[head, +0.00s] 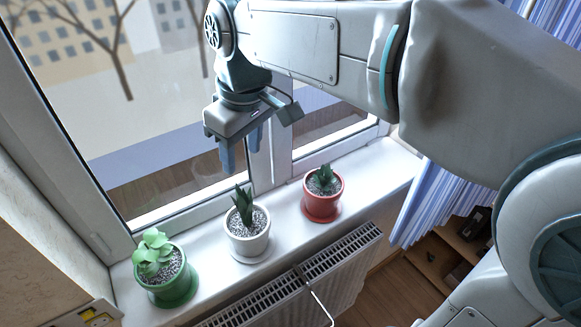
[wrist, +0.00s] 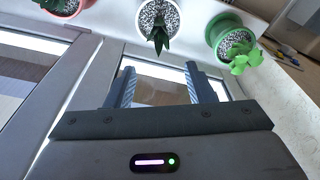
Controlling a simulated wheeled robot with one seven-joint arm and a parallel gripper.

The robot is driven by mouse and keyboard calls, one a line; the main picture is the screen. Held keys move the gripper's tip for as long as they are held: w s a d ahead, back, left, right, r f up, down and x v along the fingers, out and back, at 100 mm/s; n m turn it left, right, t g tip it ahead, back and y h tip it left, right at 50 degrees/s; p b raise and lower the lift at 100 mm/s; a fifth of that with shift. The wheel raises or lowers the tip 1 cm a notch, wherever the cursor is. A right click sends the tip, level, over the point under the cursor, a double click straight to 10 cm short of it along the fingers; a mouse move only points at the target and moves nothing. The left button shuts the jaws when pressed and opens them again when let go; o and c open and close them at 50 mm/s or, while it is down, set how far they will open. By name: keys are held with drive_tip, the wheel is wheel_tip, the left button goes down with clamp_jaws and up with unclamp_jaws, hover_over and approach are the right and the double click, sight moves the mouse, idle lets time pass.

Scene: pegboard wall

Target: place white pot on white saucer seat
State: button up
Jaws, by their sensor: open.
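The white pot (head: 246,241) holds grey gravel and a dark spiky plant. It stands upright in the middle of the windowsill, and a white saucer (head: 252,258) shows at its base. Whether the pot is fully seated in the saucer is hard to tell. The pot also shows at the top of the wrist view (wrist: 150,14). My gripper (head: 241,160) is open and empty, fingers down, above and behind the pot near the window frame, clear of the plant. Its two fingers also show in the wrist view (wrist: 160,72).
A green pot (head: 176,287) with a leafy plant stands left on the sill (head: 210,267). A red pot (head: 322,205) stands right. Window frames rise behind. A radiator (head: 340,265) is below the sill, and a striped blue curtain (head: 440,200) hangs at right.

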drive_tip(key=s+d+f+m, duration=0.2)
drive_tip(key=d+f+m, duration=0.1)
drive_tip(key=d, duration=0.4)
drive_tip(key=s+d+f+m+t+h, duration=0.1)
drive_tip(key=s+d+f+m, duration=0.2)
drive_tip(key=d, duration=0.4)
drive_tip(key=s+d+f+m+t, duration=0.1)
drive_tip(key=s+d+f+m, duration=0.2)
drive_tip(key=d, duration=0.4)
drive_tip(key=shift+d+f+m, duration=0.4)
drive_tip(key=shift+f+m, duration=0.5)
drive_tip(key=shift+f, duration=0.05)
drive_tip(key=shift+s, duration=0.1)
